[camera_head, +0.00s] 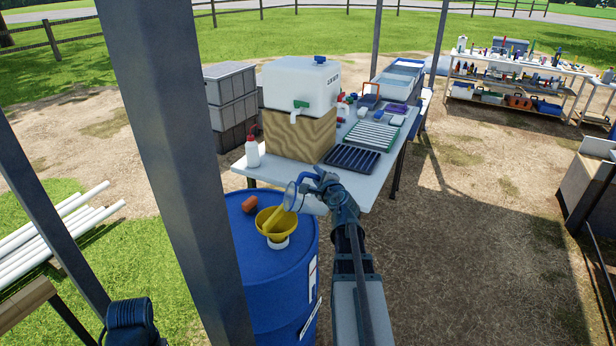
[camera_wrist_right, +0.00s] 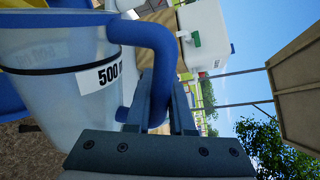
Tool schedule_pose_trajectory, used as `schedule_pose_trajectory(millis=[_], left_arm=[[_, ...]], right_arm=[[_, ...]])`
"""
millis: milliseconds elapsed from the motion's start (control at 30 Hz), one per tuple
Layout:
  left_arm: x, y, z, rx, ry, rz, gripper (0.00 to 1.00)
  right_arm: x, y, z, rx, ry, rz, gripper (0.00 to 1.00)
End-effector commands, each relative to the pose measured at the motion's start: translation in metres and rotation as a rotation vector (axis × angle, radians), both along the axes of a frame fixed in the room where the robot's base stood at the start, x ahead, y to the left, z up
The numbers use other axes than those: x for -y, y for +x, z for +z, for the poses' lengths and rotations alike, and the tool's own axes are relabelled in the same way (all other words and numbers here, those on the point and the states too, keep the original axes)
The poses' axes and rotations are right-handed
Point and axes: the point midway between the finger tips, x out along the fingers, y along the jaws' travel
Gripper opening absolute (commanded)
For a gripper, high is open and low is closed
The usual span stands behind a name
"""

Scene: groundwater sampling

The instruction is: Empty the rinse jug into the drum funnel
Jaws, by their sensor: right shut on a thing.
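The rinse jug (camera_head: 312,206) is translucent with a blue rim and blue handle. It is tipped well over, its mouth towards the yellow funnel (camera_head: 264,226) on the blue drum (camera_head: 268,275). A pale yellow streak lies between the jug's mouth and the funnel; I cannot tell whether it is liquid. My right gripper (camera_head: 325,181) is shut on the jug's handle. In the right wrist view the jug (camera_wrist_right: 60,75) shows a "500" label, and the blue handle (camera_wrist_right: 155,42) sits between the fingers. The jug's contents are hard to make out. My left gripper is not in view.
An orange-brown object (camera_head: 249,203) lies on the drum top. The table (camera_head: 355,188) behind holds a white water container (camera_head: 302,85) on a wooden box, a white bottle (camera_head: 252,151) and trays. A grey post (camera_head: 180,150) stands close at left.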

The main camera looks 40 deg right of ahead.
Motion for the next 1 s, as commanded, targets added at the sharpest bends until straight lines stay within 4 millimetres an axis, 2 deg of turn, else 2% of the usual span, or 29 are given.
schedule_pose_trajectory(millis=[33,300,467,600,800,1000], left_arm=[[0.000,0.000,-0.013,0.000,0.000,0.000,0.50],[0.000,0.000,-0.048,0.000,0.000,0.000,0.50],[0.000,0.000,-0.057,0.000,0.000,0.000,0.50],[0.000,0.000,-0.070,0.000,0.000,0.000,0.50],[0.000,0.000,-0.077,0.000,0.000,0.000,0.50],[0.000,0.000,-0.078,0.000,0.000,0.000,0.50]], right_arm=[[0.006,-0.002,-0.012,0.022,0.048,-0.002,0.00],[0.027,-0.011,-0.038,0.163,0.363,-0.001,0.00],[0.032,-0.014,-0.034,0.311,0.694,0.001,0.00],[0.021,-0.010,-0.038,0.396,0.890,0.003,0.00],[0.016,-0.007,-0.037,0.466,1.046,0.001,0.00],[0.015,-0.007,-0.036,0.481,1.081,0.000,0.00]])
